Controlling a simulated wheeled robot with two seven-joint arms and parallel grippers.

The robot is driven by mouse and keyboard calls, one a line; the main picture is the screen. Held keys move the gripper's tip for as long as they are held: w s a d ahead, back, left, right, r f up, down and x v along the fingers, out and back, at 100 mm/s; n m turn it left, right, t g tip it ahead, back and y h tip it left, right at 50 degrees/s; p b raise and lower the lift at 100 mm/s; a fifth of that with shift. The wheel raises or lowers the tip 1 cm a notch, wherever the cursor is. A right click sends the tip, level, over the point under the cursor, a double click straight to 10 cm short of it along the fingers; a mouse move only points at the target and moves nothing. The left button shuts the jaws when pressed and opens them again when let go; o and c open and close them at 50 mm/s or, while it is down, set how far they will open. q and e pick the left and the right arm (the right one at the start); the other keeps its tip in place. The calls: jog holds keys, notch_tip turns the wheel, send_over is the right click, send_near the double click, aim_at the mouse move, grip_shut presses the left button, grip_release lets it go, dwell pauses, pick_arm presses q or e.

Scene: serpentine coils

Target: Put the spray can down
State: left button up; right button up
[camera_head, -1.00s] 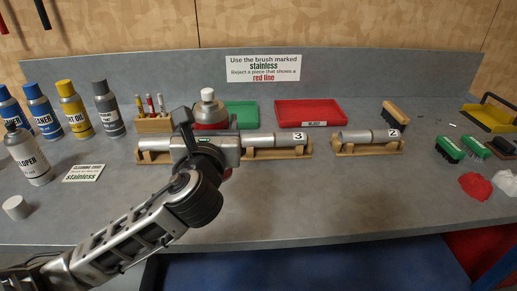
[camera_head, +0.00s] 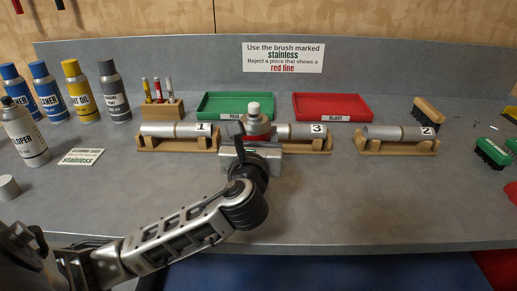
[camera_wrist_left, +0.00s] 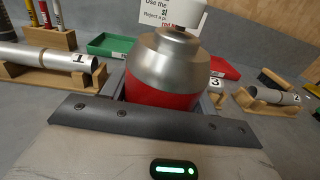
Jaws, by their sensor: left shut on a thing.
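The spray can (camera_head: 254,122) has a red body, a silver domed top and a white cap. It stands upright in my left gripper (camera_head: 252,146), which is shut on it. In the head view the can shows behind the gripper, near the left end of the piece marked 3, and its lower part is hidden. In the left wrist view the can (camera_wrist_left: 166,72) rises between the jaws, its base out of sight. I cannot tell whether its base touches the bench. My right gripper is in neither view.
Wooden cradles hold metal pieces marked 1 (camera_head: 176,130), 3 (camera_head: 306,131) and 2 (camera_head: 397,133). Green (camera_head: 215,113) and red (camera_head: 345,117) trays stand behind. Several cans and a card (camera_head: 81,156) are at left. The front right bench (camera_head: 370,200) is clear.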

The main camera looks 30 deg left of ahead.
pick_arm(q)
jog(key=shift+f, duration=0.15)
jog(key=o, duration=1.3)
jog(key=shift+f, duration=0.1)
jog(key=shift+c, duration=0.2)
jog(key=v, duration=1.2)
